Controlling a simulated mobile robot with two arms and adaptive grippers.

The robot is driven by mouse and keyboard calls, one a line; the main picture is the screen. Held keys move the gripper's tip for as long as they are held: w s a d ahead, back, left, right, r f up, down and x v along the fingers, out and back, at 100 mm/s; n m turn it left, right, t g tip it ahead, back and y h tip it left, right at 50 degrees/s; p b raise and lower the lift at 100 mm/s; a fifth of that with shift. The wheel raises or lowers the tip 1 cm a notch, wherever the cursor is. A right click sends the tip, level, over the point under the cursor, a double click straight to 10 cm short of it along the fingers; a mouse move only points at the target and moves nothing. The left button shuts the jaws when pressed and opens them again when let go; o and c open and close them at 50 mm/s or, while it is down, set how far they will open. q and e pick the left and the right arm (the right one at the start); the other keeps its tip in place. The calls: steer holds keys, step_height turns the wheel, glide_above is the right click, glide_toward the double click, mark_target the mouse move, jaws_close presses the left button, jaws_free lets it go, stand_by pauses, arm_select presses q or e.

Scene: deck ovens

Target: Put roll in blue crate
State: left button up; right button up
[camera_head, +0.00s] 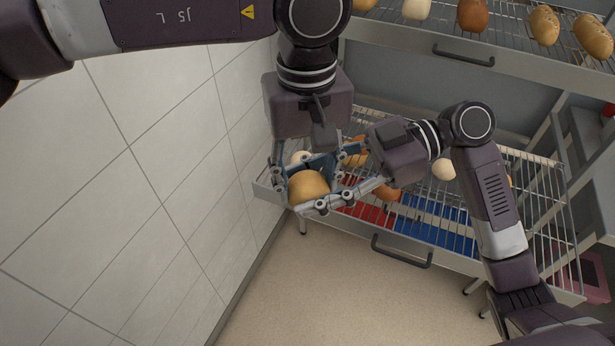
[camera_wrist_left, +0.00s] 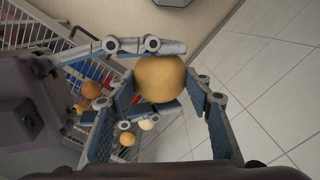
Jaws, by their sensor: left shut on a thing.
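A round golden roll (camera_head: 308,187) is held in my left gripper (camera_head: 308,178), whose fingers are shut on its left and right sides. In the left wrist view the roll (camera_wrist_left: 160,78) sits between the left fingertips (camera_wrist_left: 165,90). My right gripper (camera_head: 325,185) reaches in from the right, with one finger along the near side of the roll and the other on its far side. I cannot tell whether the right fingers press on it. The blue crate (camera_head: 436,228) is seen through and below the wire rack, right of the grippers, partly hidden by the rack bars.
A red crate (camera_head: 370,213) lies left of the blue one. The wire rack (camera_head: 525,185) bears several breads, including a pale roll (camera_head: 444,169). An upper rack (camera_head: 520,60) holds more breads. A tiled wall (camera_head: 130,190) is close on the left. The floor (camera_head: 330,290) in front is clear.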

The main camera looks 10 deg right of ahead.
steer(key=o, duration=0.5)
steer(key=shift+c, duration=0.2)
